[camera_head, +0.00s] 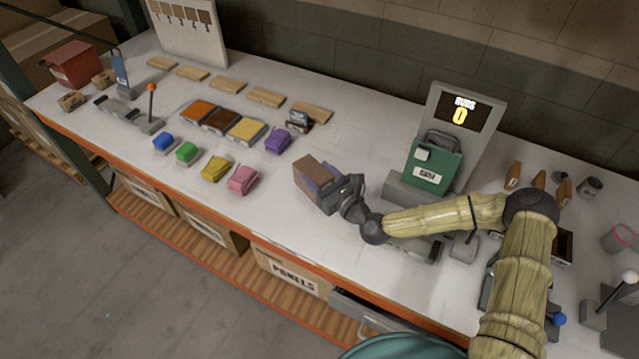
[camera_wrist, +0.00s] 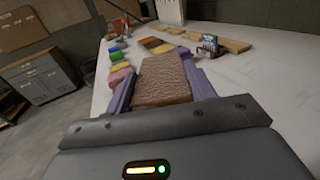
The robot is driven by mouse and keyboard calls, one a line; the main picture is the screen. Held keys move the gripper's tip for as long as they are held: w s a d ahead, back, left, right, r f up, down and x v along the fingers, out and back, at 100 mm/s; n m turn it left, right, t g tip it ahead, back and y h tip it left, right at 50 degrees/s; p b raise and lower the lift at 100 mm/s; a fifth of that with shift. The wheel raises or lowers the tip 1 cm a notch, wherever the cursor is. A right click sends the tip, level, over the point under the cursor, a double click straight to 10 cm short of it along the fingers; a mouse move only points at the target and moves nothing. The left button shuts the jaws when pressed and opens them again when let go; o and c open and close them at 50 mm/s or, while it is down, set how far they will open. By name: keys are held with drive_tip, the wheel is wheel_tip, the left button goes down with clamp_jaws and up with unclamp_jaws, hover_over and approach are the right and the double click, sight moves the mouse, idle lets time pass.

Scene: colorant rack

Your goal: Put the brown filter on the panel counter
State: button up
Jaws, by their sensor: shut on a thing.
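My gripper (camera_head: 318,180) is shut on a brown block (camera_head: 310,168), which I take for the brown filter. It is held over the white worktop, left of the green machine. In the wrist view the brown filter (camera_wrist: 163,82) has a rough, grainy face and sits between the two purple fingers of my gripper (camera_wrist: 160,90). Whether its underside touches the worktop I cannot tell. A grey upright panel (camera_head: 466,118) with a lit display showing 0 stands at the back, behind a green machine (camera_head: 432,160). No label names the panel counter.
Orange, brown and yellow flat tiles (camera_head: 222,118) lie left of centre. Blue, green, yellow and pink pieces (camera_head: 213,168) line the front, with a purple piece (camera_head: 277,140) behind. Several wooden strips (camera_head: 228,85) lie further back. Bare worktop (camera_head: 355,125) lies between tiles and machine.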

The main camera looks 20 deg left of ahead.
drive_tip(key=shift+f, duration=0.1)
drive_tip(key=shift+f+p, duration=0.45)
drive_tip(key=shift+f, duration=1.3)
drive_tip(key=o, duration=1)
drive_tip(key=shift+f, duration=0.1)
drive_tip(key=b+v, duration=0.3)
drive_tip(key=v, duration=0.9)
drive_tip(key=shift+s+b, duration=0.1)
drive_tip(key=shift+b, duration=0.2)
